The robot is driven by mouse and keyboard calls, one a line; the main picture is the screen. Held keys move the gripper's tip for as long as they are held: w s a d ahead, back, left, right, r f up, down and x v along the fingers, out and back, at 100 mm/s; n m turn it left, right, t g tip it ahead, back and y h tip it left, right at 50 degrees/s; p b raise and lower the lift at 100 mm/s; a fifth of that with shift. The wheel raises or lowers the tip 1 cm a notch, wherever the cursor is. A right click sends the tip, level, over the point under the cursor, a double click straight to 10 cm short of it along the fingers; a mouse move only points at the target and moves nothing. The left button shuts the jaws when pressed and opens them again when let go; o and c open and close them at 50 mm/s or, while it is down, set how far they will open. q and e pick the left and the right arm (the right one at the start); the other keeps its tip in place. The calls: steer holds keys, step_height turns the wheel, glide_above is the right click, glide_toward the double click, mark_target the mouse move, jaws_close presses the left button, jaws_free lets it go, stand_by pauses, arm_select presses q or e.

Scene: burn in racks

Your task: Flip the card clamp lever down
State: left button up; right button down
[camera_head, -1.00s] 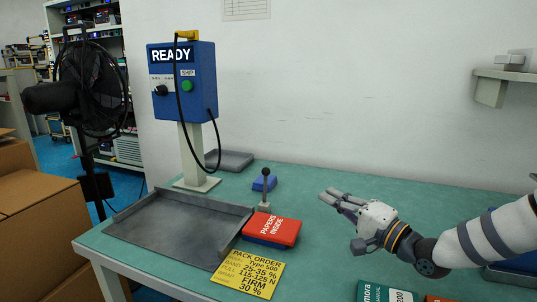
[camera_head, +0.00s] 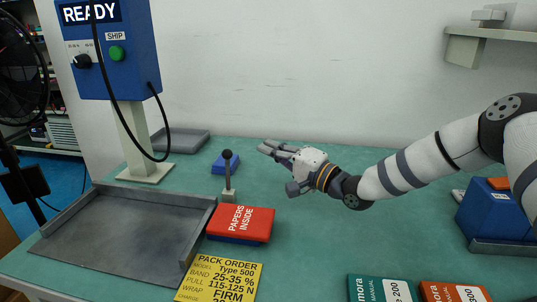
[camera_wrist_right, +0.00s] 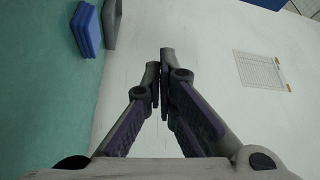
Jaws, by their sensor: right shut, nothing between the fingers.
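The card clamp lever (camera_head: 228,175) stands upright on a small grey base, with a black ball knob on top. It is behind the red box marked "PAPERS INSIDE" (camera_head: 240,220), at the right edge of the grey tray. My right gripper (camera_head: 266,149) is shut and empty, to the right of the lever's knob and about level with it in the head view. A gap shows between fingertips and knob. In the right wrist view the fingers (camera_wrist_right: 159,65) are together against the white wall; the lever is not seen there. My left gripper is out of view.
The grey tray (camera_head: 120,255) lies at the left, below the blue READY box (camera_head: 110,55) on its post. A blue block (camera_head: 225,162) lies behind the lever. A yellow order card (camera_head: 222,280) and manuals (camera_head: 380,290) lie in front. The green middle right is clear.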

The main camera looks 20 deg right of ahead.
mark_target(228, 166)
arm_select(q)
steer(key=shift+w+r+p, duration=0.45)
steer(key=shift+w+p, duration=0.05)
arm_select(e)
steer(key=w+a, duration=0.3)
steer(key=a, duration=0.2)
steer(key=shift+a+f, duration=0.15)
steer(key=shift+a, duration=0.15)
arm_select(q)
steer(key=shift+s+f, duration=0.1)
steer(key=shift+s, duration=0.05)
arm_select(e)
steer(key=shift+s, duration=0.1)
